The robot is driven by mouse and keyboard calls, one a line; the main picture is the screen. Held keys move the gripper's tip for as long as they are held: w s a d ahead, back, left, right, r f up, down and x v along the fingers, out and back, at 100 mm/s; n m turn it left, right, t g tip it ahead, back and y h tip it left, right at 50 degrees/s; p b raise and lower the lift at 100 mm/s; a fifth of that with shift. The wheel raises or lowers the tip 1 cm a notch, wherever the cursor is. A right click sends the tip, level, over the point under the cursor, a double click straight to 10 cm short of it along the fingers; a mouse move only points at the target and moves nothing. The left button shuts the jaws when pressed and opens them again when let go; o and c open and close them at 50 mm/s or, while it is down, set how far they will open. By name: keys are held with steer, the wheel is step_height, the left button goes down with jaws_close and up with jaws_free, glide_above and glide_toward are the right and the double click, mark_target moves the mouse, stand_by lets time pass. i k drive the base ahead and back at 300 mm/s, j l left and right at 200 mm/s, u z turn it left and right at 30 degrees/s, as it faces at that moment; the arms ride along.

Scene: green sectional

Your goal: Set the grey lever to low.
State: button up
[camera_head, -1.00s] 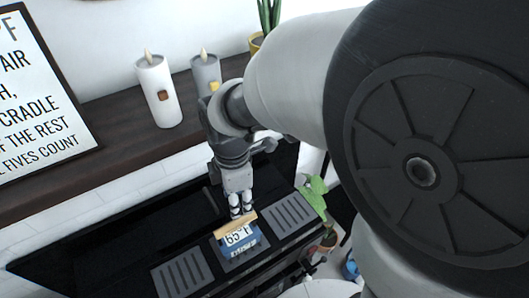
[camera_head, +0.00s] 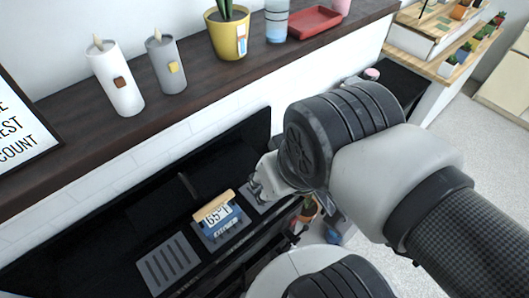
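A small blue unit (camera_head: 222,228) with a white 65°F display (camera_head: 217,215) and a tan bar (camera_head: 213,204) along its top sits on the dark appliance. A slim grey upright piece (camera_head: 188,186) stands just behind and left of it; it may be the grey lever, but I cannot tell its setting. My gripper (camera_head: 258,187) is right of the blue unit, apart from it, above the right grey slatted panel. Its fingers are small and partly hidden by my wrist, so their opening is unclear.
A left slatted panel (camera_head: 170,262) flanks the unit. The dark wood shelf (camera_head: 190,107) behind holds a white candle (camera_head: 117,80), a grey candle (camera_head: 167,66), a yellow plant pot (camera_head: 228,36) and a red tray (camera_head: 314,22). A potted plant (camera_head: 309,208) stands low at right.

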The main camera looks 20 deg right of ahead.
mark_target(243, 295)
steer(key=k+j, duration=0.65)
steer(key=k, duration=0.15)
